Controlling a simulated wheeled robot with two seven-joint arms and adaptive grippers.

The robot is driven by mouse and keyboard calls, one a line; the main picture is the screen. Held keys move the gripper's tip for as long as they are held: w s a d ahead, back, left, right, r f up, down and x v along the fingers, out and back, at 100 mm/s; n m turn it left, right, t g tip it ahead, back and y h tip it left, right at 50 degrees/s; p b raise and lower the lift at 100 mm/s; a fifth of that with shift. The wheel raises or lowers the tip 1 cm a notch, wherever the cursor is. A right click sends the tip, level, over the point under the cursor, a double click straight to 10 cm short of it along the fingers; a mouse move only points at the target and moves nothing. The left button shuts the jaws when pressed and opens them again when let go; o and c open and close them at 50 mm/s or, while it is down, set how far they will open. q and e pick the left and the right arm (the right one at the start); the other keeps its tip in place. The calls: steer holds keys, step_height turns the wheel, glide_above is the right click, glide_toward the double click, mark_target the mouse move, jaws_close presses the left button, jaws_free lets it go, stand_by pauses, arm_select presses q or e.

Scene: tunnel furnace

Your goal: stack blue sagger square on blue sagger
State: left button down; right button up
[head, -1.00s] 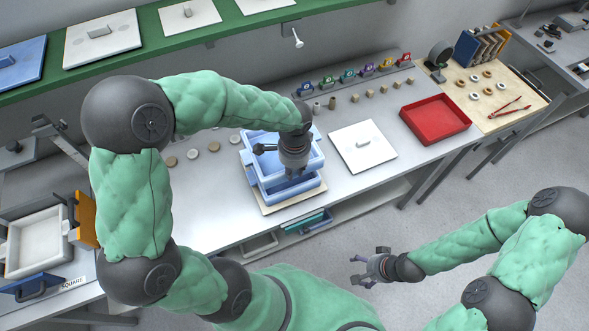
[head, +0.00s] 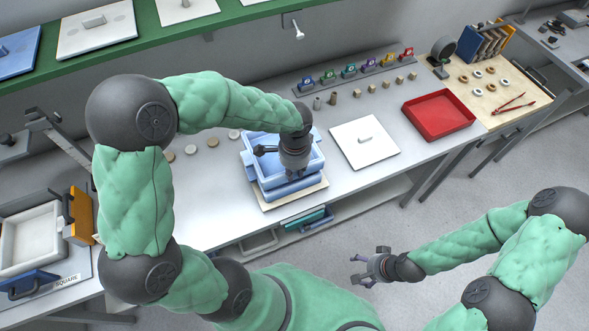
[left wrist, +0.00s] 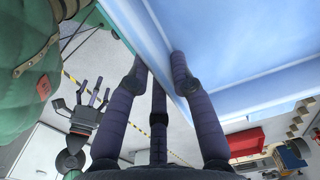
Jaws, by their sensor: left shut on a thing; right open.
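The upper blue sagger (head: 255,171) is an open square tray. My left gripper (head: 286,174) is shut on its near wall. In the left wrist view the gripper's fingers (left wrist: 155,82) straddle the wall of this sagger (left wrist: 255,50), with one finger inside. The lower blue sagger (head: 291,191) is directly beneath, mostly hidden by the upper one. The two look nearly aligned, but I cannot tell whether they touch or a small gap remains. The lower sagger stands on a cream board (head: 267,207). My right gripper (head: 380,265) is open and empty, away from the bench.
A white slab with a knob (head: 364,142) lies right of the saggers, and a red tray (head: 438,117) beyond it. Several small discs (head: 212,142) lie to the left. A green shelf (head: 146,16) runs above the bench. Bare bench (head: 205,205) lies left of the board.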

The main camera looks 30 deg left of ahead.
mark_target(294, 178)
arm_select(q)
steer(key=shift+f, duration=0.15)
steer(key=shift+f+b, duration=1.1)
steer(key=shift+f, duration=0.15)
steer(key=shift+f, duration=0.35)
steer(key=c, duration=1)
jaws_free()
steer(key=shift+s+f, duration=0.1)
step_height(294, 178, up, 12)
